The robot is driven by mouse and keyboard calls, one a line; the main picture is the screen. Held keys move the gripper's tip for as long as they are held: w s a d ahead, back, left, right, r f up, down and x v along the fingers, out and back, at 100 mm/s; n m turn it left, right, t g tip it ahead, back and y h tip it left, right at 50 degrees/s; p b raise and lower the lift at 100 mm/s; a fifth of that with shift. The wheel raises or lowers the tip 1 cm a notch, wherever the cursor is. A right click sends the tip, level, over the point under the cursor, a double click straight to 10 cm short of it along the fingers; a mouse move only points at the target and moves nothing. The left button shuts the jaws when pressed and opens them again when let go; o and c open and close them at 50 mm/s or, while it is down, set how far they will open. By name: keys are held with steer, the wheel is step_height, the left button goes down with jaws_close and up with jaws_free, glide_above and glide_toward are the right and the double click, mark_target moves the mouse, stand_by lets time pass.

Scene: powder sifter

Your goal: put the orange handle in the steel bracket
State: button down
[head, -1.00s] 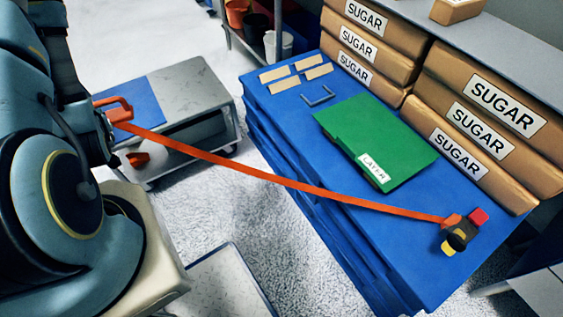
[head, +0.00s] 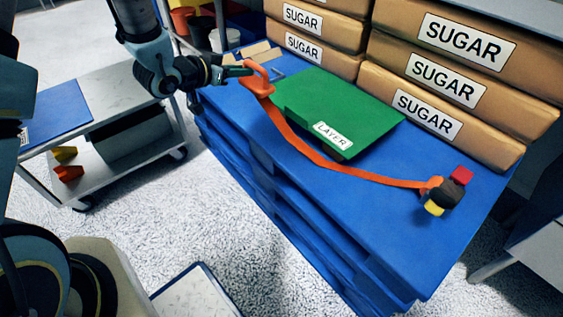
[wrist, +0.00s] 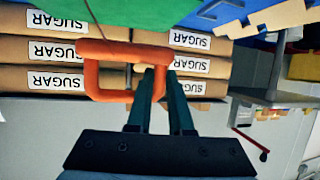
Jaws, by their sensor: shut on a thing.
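The orange handle (head: 262,86) is a loop held above the far left part of the blue table top, beside the green sheet. My gripper (head: 244,70) is shut on one side of the loop. In the wrist view the handle (wrist: 90,77) shows as an open orange frame, its right bar between my fingers (wrist: 160,73). An orange strap (head: 298,147) runs from the handle to a black piece with red and yellow parts (head: 452,194). The steel bracket (head: 279,73) is a thin grey shape just behind the handle, largely hidden. I cannot tell whether they touch.
A green sheet (head: 360,105) labelled LAYER lies on the blue stack (head: 370,215). Brown SUGAR bags (head: 440,80) line the back. Tan strips (head: 262,52) lie near the bracket. A grey cart (head: 110,85) stands left.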

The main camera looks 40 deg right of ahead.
steer(key=s+d+f+m+g+b, duration=0.2)
steer(key=s+d+g, duration=0.1)
steer(key=s+d, duration=0.25)
steer(key=f+b, duration=0.1)
steer(key=f, duration=0.3)
steer(key=f+b, duration=0.1)
steer(key=f, duration=0.3)
steer(key=a+f+b, duration=0.1)
steer(key=f, duration=0.3)
steer(key=shift+s+f, duration=0.2)
steer(key=shift+f, duration=0.05)
steer(key=shift+f+b, duration=0.45)
steer(key=shift+f, duration=1.8)
steer(key=shift+f, duration=0.2)
steer(key=c, duration=0.8)
jaws_free()
